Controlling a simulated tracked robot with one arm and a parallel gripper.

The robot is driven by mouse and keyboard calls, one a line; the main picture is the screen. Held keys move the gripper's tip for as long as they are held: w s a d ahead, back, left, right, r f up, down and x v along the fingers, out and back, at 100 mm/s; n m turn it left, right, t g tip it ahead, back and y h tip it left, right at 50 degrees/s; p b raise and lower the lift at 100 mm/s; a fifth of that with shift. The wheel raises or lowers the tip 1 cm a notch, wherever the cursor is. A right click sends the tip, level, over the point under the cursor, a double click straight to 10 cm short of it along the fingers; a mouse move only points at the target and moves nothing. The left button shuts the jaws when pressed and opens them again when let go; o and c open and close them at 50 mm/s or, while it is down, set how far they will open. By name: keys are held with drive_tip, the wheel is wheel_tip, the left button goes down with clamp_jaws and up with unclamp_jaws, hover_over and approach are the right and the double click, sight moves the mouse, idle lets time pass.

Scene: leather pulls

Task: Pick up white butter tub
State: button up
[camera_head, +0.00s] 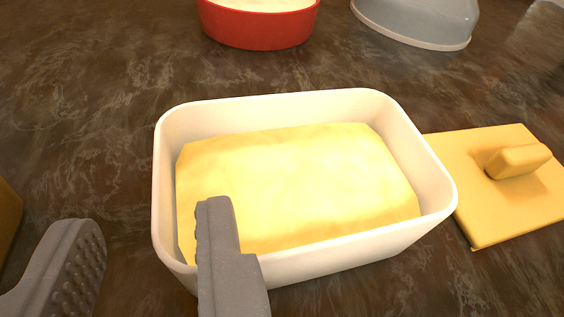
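The white butter tub (350,256) stands upright on the dark table in the middle of the view, with a block of yellow butter (300,180) inside it. My gripper (150,235) is open. Its right finger overlaps the tub's near left wall in the picture, with the tip in front of the butter. Its left finger is to the left, outside the tub. The tub's near left corner shows between the two fingers. I cannot tell whether the right finger touches the tub or the butter.
A yellow lid-like board with a knob (510,205) lies close to the tub's right side. A red bowl (258,27) and a grey-blue domed object (420,20) are at the back. A brown object's edge (8,220) shows at far left. The dark table (80,110) is clear at back left.

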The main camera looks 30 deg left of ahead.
sight(154, 200)
drive_tip(key=shift+x, duration=2.8)
drive_tip(key=shift+s, duration=0.1)
clamp_jaws()
